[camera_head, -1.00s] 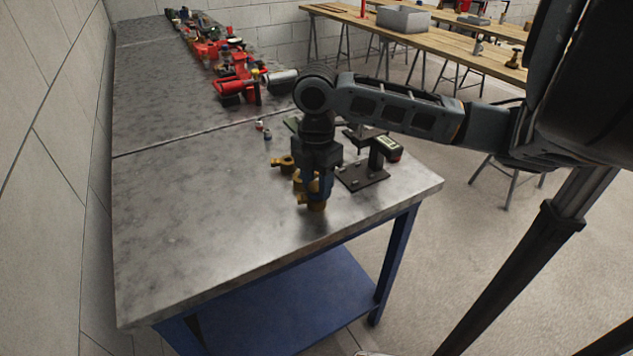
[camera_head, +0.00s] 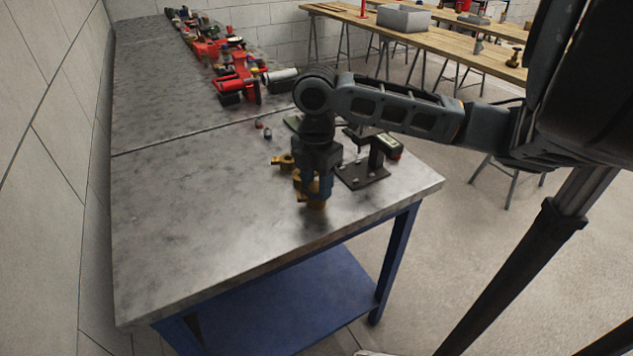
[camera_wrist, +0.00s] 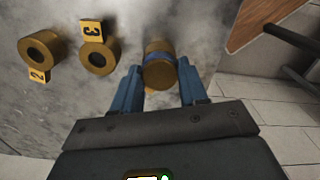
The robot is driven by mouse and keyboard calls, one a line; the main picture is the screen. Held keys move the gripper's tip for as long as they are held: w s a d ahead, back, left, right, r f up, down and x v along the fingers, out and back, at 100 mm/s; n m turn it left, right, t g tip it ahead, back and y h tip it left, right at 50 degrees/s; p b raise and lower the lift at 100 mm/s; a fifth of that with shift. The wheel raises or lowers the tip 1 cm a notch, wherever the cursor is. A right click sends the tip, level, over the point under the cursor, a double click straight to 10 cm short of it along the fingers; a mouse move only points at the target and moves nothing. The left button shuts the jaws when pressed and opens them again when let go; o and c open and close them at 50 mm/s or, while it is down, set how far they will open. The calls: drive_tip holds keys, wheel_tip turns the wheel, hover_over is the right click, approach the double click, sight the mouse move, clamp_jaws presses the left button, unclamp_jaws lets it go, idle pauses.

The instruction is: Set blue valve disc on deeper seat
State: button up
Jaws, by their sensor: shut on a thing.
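My gripper (camera_wrist: 160,82) is shut on a brass piece with a blue band (camera_wrist: 160,58), held between its two blue fingers. In the head view my gripper (camera_head: 315,194) points down over the near right part of the metal bench. Brass shows under and between the fingers; I cannot tell whether the held piece touches a part below it. Two brass ring seats with dark holes lie left of the fingers in the wrist view: one with tag 3 (camera_wrist: 98,68) and one with tag 2 (camera_wrist: 43,60). Their depths cannot be told apart.
A dark stand with a small display (camera_head: 385,145) is right of my gripper. Small parts (camera_head: 267,134) lie behind it to the left. Red equipment (camera_head: 240,83) lines the far bench. The bench top (camera_head: 200,220) is clear at the front left.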

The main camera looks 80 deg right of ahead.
drive_tip(key=o, duration=1.3)
wheel_tip(320, 180, up, 8)
drive_tip(key=shift+f, duration=0.1)
idle(0.3)
